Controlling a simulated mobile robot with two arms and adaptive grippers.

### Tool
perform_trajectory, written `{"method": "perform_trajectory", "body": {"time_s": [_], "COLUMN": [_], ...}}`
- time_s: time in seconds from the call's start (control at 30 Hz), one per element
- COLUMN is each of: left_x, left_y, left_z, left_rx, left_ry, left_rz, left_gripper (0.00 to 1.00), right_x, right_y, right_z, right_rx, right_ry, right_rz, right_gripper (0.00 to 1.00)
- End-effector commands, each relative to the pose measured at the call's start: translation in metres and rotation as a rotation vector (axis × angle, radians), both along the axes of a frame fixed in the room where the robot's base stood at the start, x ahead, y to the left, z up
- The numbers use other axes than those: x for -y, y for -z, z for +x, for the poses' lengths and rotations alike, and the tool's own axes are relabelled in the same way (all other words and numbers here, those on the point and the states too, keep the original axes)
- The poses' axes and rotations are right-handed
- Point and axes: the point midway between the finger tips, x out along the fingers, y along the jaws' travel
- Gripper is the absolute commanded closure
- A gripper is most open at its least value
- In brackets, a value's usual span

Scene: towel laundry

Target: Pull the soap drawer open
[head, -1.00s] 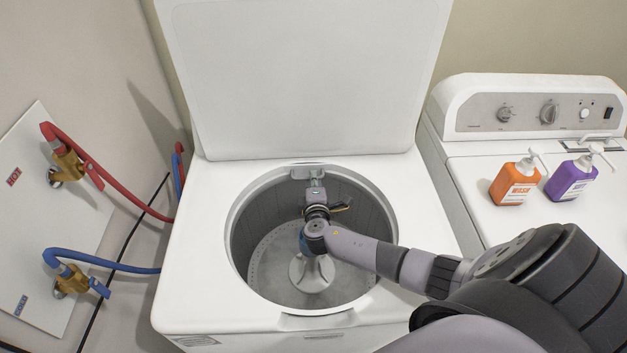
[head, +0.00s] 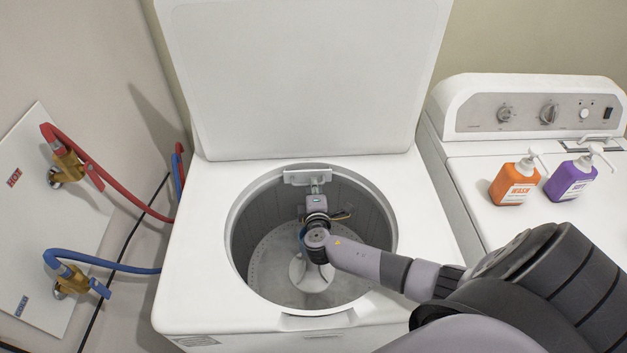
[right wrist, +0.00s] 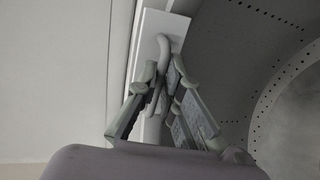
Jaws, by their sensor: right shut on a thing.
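The soap drawer (head: 298,177) shows as a white piece at the back rim of the open washer's tub. It stands out from the rim toward me. My right gripper (head: 316,187) reaches into the tub and is shut on the drawer's handle. In the right wrist view, the fingers (right wrist: 166,82) close around the pale curved handle (right wrist: 164,46) on the drawer's white front (right wrist: 151,24). The fingers hide part of the handle. My left gripper is not in view.
The round tub wall (head: 377,215) surrounds my right wrist, with an agitator (head: 314,280) below. The raised lid (head: 300,75) stands behind. An orange bottle (head: 514,185) and a purple bottle (head: 570,183) stand on the machine (head: 480,190) at right.

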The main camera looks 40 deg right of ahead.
Motion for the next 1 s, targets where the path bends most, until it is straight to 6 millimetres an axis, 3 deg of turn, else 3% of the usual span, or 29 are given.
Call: {"method": "perform_trajectory", "body": {"time_s": [0.03,0.2,0.57,0.6,0.8,1.0], "left_x": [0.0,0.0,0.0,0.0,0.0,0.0], "left_y": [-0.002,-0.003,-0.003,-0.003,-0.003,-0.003], "left_z": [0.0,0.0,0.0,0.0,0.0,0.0], "left_rx": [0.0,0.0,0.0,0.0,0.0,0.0], "left_ry": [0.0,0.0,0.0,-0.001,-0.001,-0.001], "left_rz": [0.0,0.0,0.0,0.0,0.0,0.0], "left_gripper": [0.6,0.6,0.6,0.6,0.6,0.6], "right_x": [-0.008,-0.023,-0.026,-0.026,-0.025,-0.025], "right_y": [0.003,0.002,0.001,0.001,0.001,0.001], "right_z": [-0.013,-0.036,-0.041,-0.041,-0.041,-0.041], "right_rx": [-0.008,-0.006,-0.004,-0.004,-0.002,-0.003], "right_ry": [-0.004,-0.003,-0.002,-0.002,-0.001,0.0], "right_rz": [0.007,0.004,0.002,0.002,0.002,0.002], "right_gripper": [1.0,1.0,1.0,0.91,0.77,0.72]}}
